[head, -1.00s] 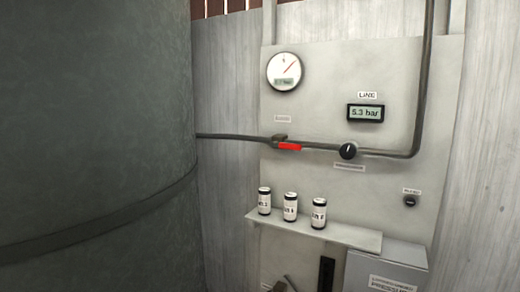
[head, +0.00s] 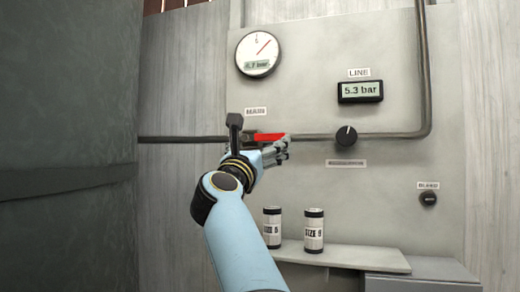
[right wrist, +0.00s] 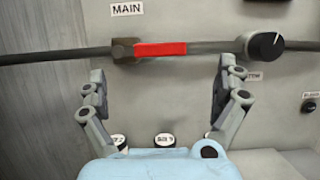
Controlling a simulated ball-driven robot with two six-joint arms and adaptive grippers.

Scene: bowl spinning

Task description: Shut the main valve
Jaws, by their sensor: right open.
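The main valve has a red lever handle (head: 269,137) that lies along the horizontal pipe. In the right wrist view the red handle (right wrist: 161,49) joins a brown valve body (right wrist: 122,50) under the MAIN label (right wrist: 127,9). My right gripper (head: 281,149) is at the handle in the head view and partly overlaps its right end. In the right wrist view my right gripper (right wrist: 160,72) is open and empty, its fingers wide apart just below the pipe, with the handle between and above them. My left gripper is not in view.
A round black knob (head: 346,135) sits on the pipe to the right. A dial gauge (head: 257,52) and the LINE display (head: 360,91), reading 5.3 bar, are above. White cans (head: 313,230) stand on a shelf (head: 350,257) below. A large dark tank (head: 60,120) is at left.

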